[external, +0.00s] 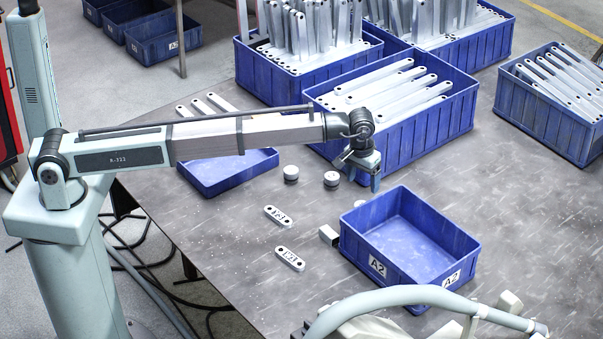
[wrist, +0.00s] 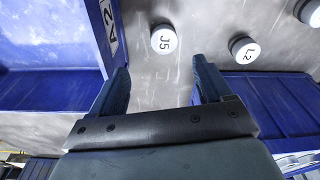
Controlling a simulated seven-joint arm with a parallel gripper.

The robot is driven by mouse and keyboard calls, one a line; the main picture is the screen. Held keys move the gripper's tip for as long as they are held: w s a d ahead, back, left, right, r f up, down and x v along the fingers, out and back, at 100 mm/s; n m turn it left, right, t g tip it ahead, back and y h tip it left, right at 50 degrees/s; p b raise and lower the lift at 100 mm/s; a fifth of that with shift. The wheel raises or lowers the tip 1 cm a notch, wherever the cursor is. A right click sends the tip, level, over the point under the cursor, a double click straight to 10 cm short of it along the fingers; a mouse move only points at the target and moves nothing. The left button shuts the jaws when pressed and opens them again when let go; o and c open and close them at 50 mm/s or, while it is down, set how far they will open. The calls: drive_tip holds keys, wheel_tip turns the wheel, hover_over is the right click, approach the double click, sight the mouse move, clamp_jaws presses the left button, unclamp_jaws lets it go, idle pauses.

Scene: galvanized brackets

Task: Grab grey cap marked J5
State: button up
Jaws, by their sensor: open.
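The grey cap marked J5 (wrist: 164,39) is a round, pale-topped piece standing on the table in the wrist view. It lies beyond my fingertips, roughly in line with the gap between them. My gripper (wrist: 160,78) is open, with nothing between its fingers. A similar cap marked L2 (wrist: 244,49) stands to the right of J5. In the external view my gripper (external: 363,178) hangs just right of two round caps, one nearer (external: 331,179) and one farther left (external: 291,173). Their marks are not readable there, so I cannot tell which is J5.
A blue bin labelled A2 (external: 458,246) stands empty right of the caps. A bracket-filled blue bin (external: 420,133) stands behind my gripper. A shallow blue tray (external: 245,172) lies left. Two marked plates (external: 277,215) (external: 290,258) lie in front on open table.

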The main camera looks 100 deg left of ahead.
drive_tip(key=f, duration=0.6)
drive_tip(key=shift+w+a+f, duration=0.1)
drive_tip(key=shift+w+a, duration=0.1)
drive_tip(key=shift+a, duration=0.1)
drive_tip(key=shift+s+a+f, duration=0.1)
drive_tip(key=shift+a+f, duration=0.05)
drive_tip(key=shift+f, duration=0.7)
drive_tip(key=shift+a+f, duration=0.2)
drive_tip(key=shift+f, duration=0.7)
drive_tip(key=shift+s+a+f, duration=0.1)
drive_tip(key=shift+a+f, duration=0.05)
drive_tip(key=shift+f, duration=0.7)
drive_tip(key=shift+c, duration=0.2)
drive_tip(key=c, duration=1.2)
drive_tip(key=shift+o, duration=0.2)
drive_tip(key=shift+r, duration=0.15)
